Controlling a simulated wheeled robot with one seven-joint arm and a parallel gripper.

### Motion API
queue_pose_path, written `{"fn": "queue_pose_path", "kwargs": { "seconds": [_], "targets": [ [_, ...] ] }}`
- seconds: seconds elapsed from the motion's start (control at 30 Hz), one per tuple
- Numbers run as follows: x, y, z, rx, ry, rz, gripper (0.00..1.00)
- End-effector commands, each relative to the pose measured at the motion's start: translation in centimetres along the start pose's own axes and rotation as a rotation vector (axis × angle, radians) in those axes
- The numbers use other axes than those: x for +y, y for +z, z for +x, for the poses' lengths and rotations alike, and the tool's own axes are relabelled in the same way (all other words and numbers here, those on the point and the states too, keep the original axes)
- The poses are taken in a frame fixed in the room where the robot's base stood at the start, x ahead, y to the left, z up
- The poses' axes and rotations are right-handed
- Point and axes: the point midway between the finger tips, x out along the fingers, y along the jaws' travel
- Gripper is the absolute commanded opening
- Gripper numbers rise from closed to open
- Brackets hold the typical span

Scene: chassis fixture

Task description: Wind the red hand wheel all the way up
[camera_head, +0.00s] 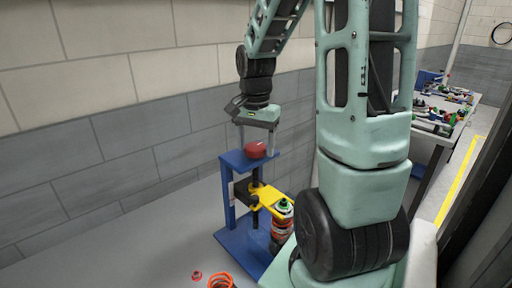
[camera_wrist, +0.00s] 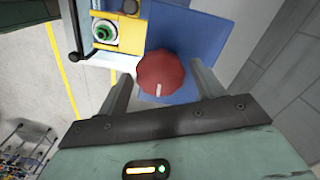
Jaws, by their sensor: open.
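The red hand wheel (camera_head: 255,150) sits on top of the blue fixture frame (camera_head: 229,209). It also shows in the wrist view (camera_wrist: 161,72), with a pale mark on its near edge. My gripper (camera_head: 256,152) points down over the wheel, its two fingers apart. In the wrist view, the fingers of my gripper (camera_wrist: 160,88) stand to the left and right of the wheel, with a gap visible on each side. Below the wheel, a yellow arm (camera_head: 267,196) on a dark screw column reaches over a part with a green and white top (camera_head: 283,207) and an orange-red spring.
An orange coil (camera_head: 221,281) and a small red ring (camera_head: 197,275) lie on the grey surface left of the fixture. A block wall stands behind. A table (camera_head: 457,112) with several parts stands at the far right, beside a yellow floor line (camera_head: 456,185).

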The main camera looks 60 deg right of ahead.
Motion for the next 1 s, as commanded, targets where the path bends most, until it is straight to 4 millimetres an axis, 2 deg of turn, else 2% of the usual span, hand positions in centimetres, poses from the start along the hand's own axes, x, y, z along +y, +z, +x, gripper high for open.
{"fn": "queue_pose_path", "kwargs": {
  "seconds": [0.8,1.0],
  "targets": [
    [-0.05,0.03,-0.15,0.000,0.000,0.853,0.67],
    [-0.02,0.02,-0.08,0.000,0.000,0.981,0.67]
  ]
}}
